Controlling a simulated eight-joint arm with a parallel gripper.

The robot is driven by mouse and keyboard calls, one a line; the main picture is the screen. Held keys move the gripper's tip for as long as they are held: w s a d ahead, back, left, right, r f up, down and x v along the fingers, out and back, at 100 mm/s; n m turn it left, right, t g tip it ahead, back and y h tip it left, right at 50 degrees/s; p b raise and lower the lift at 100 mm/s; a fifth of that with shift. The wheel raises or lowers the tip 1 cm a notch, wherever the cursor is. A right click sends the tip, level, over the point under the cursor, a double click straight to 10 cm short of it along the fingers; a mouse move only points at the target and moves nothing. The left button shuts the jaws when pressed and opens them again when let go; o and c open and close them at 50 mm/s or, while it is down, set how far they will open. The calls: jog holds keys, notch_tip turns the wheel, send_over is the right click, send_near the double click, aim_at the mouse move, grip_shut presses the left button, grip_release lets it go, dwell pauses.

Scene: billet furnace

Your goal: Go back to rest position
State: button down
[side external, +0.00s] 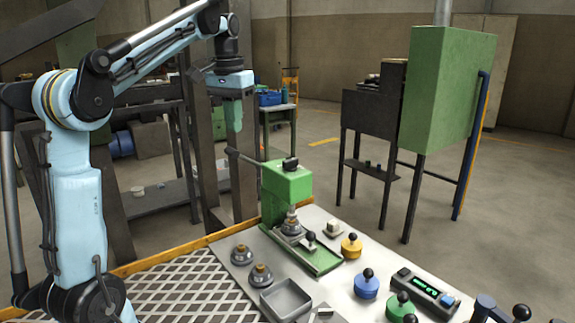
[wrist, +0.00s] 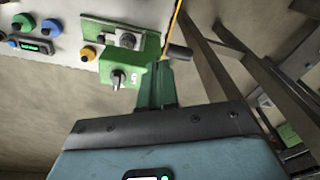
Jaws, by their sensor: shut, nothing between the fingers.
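My gripper (side external: 234,116) is shut and empty, with its green fingers pointing down. In the side external view it hangs in the air above and behind the green press (side external: 287,182). It touches nothing there. In the wrist view my gripper (wrist: 156,86) reaches up from the bottom edge, and the green press (wrist: 121,75) shows just beyond the fingers to the left. The press's dark lever (wrist: 180,53) shows beside it.
The worktable (side external: 335,268) holds a grey tray (side external: 286,298), several knobbed pieces, a yellow knob (side external: 351,245), a blue knob (side external: 367,284) and a display box (side external: 425,292). Dark steel posts (side external: 204,160) stand close behind my gripper. A green cabinet (side external: 446,90) stands farther right.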

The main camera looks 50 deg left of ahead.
jog(key=s+d+f+m+t, duration=0.2)
jog(key=s+d+f+t, duration=0.1)
jog(key=d+f, duration=0.6)
jog(key=s+d+f+m+t, duration=0.2)
jog(key=d+f, duration=0.6)
jog(key=d, duration=0.5)
jog(key=shift+s+f+m+t+h, duration=0.3)
jog(key=shift+s+f+m+t, duration=0.1)
jog(key=shift+m+t, duration=0.25)
